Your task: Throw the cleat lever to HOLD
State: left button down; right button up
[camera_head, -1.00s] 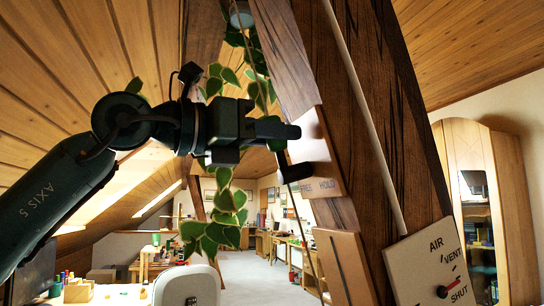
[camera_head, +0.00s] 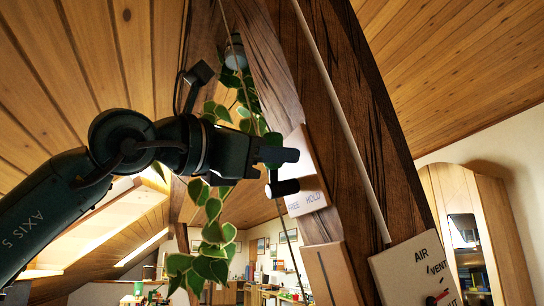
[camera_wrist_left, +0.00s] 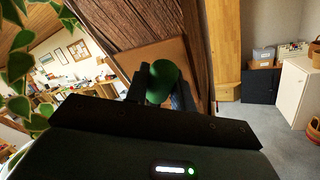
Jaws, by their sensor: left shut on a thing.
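The cleat is a pale wooden plate (camera_head: 306,198) lettered FREE and HOLD on the dark slanted timber. A short black cylinder (camera_head: 284,188) sticks out at its left, by the FREE lettering. My left gripper (camera_head: 282,155) reaches in from the left, just above that cylinder and in front of the plate's upper part. In the left wrist view its fingers (camera_wrist_left: 160,92) are shut on a round green knob (camera_wrist_left: 163,80), seemingly the cleat lever's end. The lever's shaft is hidden, so its exact setting cannot be told. My right gripper is not in view.
A pale cord (camera_head: 345,140) runs down the timber. A wooden block (camera_head: 333,275) sits below the cleat, and an AIR dial panel (camera_head: 415,270) is at lower right. A leafy vine (camera_head: 213,235) hangs behind my left arm. A cabinet (camera_head: 480,230) stands at right.

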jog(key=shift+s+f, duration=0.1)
pick_arm(q)
jog(key=c, duration=1.2)
grip_release()
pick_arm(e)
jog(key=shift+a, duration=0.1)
pick_arm(q)
jog(key=shift+s+a+f, duration=0.1)
jog(key=shift+s+a, duration=0.05)
jog(key=shift+a, duration=0.1)
jog(key=shift+b+v, duration=1.3)
jog(key=shift+v, duration=5)
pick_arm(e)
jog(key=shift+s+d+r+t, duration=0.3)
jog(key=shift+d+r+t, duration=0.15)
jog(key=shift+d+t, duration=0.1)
pick_arm(q)
jog(key=shift+d, duration=0.1)
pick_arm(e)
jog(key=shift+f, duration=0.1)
